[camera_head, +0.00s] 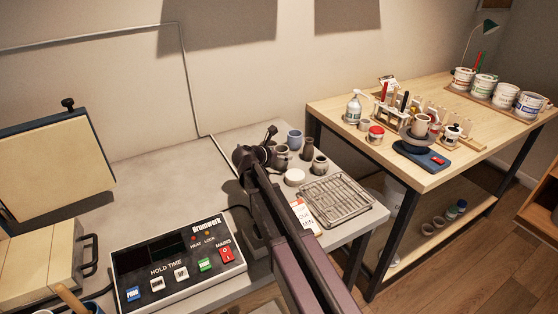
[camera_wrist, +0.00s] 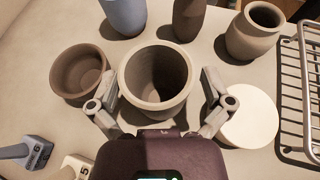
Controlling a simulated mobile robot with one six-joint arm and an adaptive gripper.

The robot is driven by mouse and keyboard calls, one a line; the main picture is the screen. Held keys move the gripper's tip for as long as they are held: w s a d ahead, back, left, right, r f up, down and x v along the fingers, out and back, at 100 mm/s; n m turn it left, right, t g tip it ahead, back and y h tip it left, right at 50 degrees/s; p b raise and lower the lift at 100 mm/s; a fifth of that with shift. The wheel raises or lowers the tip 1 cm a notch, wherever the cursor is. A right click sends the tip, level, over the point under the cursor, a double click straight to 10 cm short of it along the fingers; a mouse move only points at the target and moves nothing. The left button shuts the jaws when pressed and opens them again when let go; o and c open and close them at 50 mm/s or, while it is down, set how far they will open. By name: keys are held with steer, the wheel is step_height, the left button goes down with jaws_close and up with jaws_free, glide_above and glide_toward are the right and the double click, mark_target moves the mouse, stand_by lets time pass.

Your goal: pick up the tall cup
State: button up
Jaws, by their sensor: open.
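The tall cup, a grey-brown round one with a wide open mouth, stands upright in the middle of the wrist view (camera_wrist: 158,85). In the head view it shows partly behind my gripper (camera_head: 282,152). My gripper (camera_wrist: 160,80) is open, with one finger at the left of the cup and the other at its right. A small gap seems to show at each side, but I cannot tell whether either finger touches the cup. The cup's lower front is hidden by the gripper body.
A brown bowl (camera_wrist: 79,72) is close left and a white disc (camera_wrist: 249,116) close right. A blue cup (camera_wrist: 124,14), a dark vase (camera_wrist: 188,18) and a round grey vase (camera_wrist: 254,30) stand behind. A wire rack (camera_wrist: 309,100) is at the right. A control box (camera_head: 180,262) sits in front.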

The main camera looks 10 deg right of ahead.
steer(key=c, duration=1.1)
steer(key=shift+r, duration=0.2)
step_height(320, 180, up, 10)
steer(key=p, duration=1)
steer(key=shift+f, duration=0.2)
